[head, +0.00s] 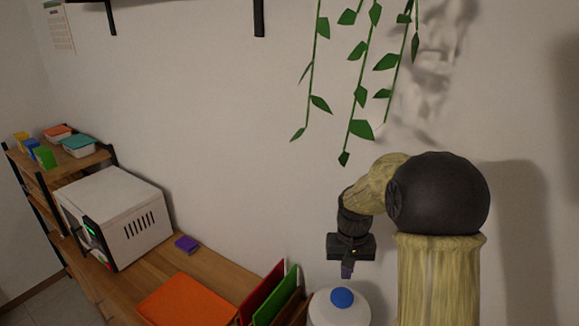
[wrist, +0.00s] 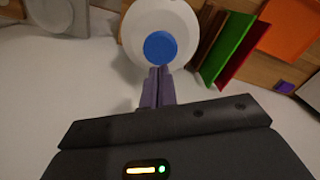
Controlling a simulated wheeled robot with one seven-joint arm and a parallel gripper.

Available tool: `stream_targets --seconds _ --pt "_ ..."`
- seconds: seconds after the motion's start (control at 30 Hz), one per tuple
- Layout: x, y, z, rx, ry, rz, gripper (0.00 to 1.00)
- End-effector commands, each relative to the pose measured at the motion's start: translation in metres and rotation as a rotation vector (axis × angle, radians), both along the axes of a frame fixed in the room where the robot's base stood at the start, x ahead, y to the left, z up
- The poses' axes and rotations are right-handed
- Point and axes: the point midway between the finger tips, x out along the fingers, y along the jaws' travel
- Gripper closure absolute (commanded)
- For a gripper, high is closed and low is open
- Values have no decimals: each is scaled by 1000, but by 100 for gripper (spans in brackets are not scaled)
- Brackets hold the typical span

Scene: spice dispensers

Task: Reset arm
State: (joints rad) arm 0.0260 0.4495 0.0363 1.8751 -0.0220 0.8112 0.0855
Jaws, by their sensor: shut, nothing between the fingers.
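My gripper (head: 347,271) hangs at the end of my arm, pointing down, in the head view. In the wrist view its purple fingers (wrist: 158,84) are together with nothing between them. A white round container with a blue knob (head: 342,298) is just below and beside the fingers in the head view. In the wrist view the blue knob (wrist: 160,47) appears just beyond the fingertips; I cannot tell whether they touch it. The lower part of the container is cut off in the head view.
Red and green boards (head: 277,293) stand upright left of the container. An orange tray (head: 186,300), a small purple block (head: 187,244) and a white microwave (head: 117,217) are on the wooden counter. Small boxes sit on a shelf (head: 92,159). Green vines (head: 360,91) hang above my arm.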

Motion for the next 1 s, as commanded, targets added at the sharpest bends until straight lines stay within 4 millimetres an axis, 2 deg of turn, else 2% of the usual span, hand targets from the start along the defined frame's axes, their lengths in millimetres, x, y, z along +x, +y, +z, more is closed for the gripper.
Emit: stream_targets --seconds 0.17,0.5,0.6,0.73,1.0 --pt "-31 1 -19 -2 -40 13 100" --pt "-135 1 -71 -6 -181 55 100" --pt "-158 1 -82 -7 -210 62 100" --pt "-170 -1 -86 -8 -226 63 100" --pt "-170 -1 -84 -8 -226 64 100"
